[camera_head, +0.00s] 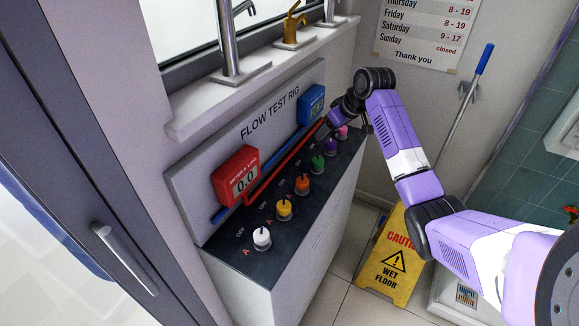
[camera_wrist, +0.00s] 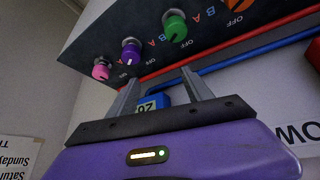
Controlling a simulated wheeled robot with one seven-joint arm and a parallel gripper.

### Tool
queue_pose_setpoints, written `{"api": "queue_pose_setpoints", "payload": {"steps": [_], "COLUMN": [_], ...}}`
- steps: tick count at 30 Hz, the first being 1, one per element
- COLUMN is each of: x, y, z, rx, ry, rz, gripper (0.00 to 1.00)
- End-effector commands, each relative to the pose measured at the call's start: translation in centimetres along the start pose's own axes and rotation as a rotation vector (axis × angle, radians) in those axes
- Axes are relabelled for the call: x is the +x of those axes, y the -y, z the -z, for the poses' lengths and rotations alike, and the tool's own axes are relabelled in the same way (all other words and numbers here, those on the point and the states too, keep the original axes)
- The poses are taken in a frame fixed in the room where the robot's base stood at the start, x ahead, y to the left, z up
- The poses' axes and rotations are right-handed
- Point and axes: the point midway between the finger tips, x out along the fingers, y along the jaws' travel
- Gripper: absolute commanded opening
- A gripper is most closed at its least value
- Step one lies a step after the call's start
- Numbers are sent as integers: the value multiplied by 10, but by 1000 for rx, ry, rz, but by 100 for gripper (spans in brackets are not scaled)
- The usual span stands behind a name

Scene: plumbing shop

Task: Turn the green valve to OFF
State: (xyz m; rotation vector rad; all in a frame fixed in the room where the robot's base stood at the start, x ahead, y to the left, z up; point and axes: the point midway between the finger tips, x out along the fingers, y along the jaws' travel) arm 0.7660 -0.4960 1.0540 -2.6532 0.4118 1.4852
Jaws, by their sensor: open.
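The green valve (camera_head: 318,164) is a round knob with a dark pointer on the dark panel top of the flow test rig, between the orange and purple knobs. In the wrist view the green valve (camera_wrist: 174,26) shows at the top, beyond my fingertips and apart from them. Its setting is too small to tell. My gripper (camera_wrist: 158,78) is open and empty, with its two fingers apart over the rig's back board. In the head view my arm reaches the far end of the rig, and its fingertips are hard to make out there.
A purple knob (camera_wrist: 131,52) and a pink knob (camera_wrist: 102,68) stand beside the green one. Orange (camera_head: 302,184), yellow (camera_head: 284,208) and white (camera_head: 262,238) knobs line the near side. Red and blue pipes (camera_wrist: 225,62) run along the board. A wet floor sign (camera_head: 395,255) stands right.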

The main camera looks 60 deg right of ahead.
Motion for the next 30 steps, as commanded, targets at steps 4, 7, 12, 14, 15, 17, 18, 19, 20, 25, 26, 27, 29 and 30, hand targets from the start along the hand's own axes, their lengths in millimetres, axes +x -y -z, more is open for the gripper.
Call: {"api": "queue_pose_setpoints", "payload": {"steps": [4, 7, 12, 14, 15, 17, 18, 19, 20, 25, 26, 27, 29, 30], "x": [5, 5, 19, 27, 34, 43, 49, 54, 58, 75, 76, 78, 80, 80], "y": [16, 21, 23, 24, 25, 26, 26, 27, 27, 29, 29, 29, 29, 29], "z": [-35, -43, -47, -49, -50, -51, -52, -53, -54, -56, -56, -56, -57, -57], "rx": [-23, -39, -48, -48, -47, -47, -47, -47, -47, -49, -49, -49, -49, -49], "ry": [127, 162, 169, 169, 170, 169, 168, 169, 168, 166, 166, 166, 165, 164], "rz": [79, 99, 103, 102, 102, 102, 102, 101, 101, 100, 100, 100, 99, 99], "gripper": [59, 59, 59, 59, 59, 59, 59, 59, 59, 59, 59, 59, 59, 59]}}
